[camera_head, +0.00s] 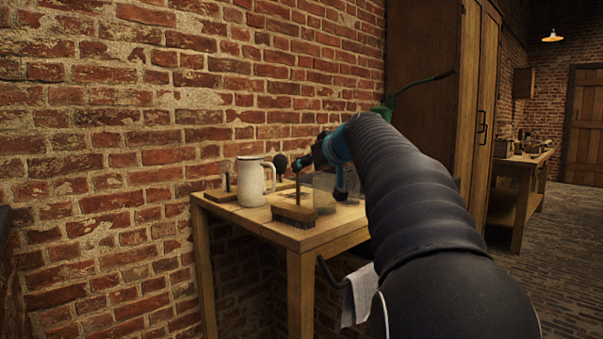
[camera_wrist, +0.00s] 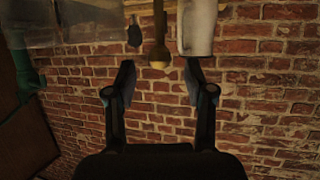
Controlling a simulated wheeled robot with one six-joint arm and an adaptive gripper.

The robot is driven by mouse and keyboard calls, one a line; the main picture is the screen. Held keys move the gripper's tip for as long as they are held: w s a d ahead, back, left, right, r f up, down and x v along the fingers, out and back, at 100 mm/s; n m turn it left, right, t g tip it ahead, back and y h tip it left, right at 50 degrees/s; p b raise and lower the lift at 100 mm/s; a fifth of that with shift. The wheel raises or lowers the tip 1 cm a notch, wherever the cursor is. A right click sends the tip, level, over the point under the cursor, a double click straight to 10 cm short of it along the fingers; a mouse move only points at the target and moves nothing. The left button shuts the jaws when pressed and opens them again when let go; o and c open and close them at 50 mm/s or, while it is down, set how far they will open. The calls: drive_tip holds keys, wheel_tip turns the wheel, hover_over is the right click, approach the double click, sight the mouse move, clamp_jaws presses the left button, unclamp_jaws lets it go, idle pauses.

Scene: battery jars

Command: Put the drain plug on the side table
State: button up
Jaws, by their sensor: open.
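My gripper (camera_head: 308,161) reaches over the near wooden table (camera_head: 318,240), close to the brush handle and glass. In the wrist view my gripper (camera_wrist: 159,80) has its two fingers spread apart with nothing between them. A small dark rounded piece (camera_head: 280,162) stands by the fingertips; a similar dark piece (camera_wrist: 134,32) hangs beyond them in the wrist view. I cannot tell whether it is the drain plug. No other thing is clearly a drain plug. I cannot tell which table is the side table.
A white mug (camera_head: 250,181) and a brush with an upright wooden handle (camera_head: 298,188) stand on the near table. A clear glass jar (camera_head: 324,190) is partly behind my arm. A grey cloth (camera_head: 358,295) hangs in front. Another table (camera_head: 524,161) stands farther right, past a tall cabinet (camera_head: 425,80).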

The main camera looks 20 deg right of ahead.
drive_tip(key=v, duration=0.6)
drive_tip(key=shift+w, duration=0.1)
drive_tip(key=s+a+f+g, duration=0.3)
drive_tip(key=s+a+f, duration=0.5)
drive_tip(key=a+f, duration=0.15)
drive_tip(key=s+a+f+g, duration=0.2)
drive_tip(key=s+a+f, duration=0.2)
drive_tip(key=s+f, duration=0.8)
drive_tip(key=s+a+f+m+g+h, duration=0.1)
drive_tip(key=s+a+f+g, duration=0.2)
drive_tip(key=s+f, duration=0.9)
wheel_tip(320, 180, down, 2)
drive_tip(key=a, duration=0.2)
drive_tip(key=shift+s+a, duration=0.2)
drive_tip(key=shift+a, duration=0.1)
drive_tip(key=shift+f, duration=0.1)
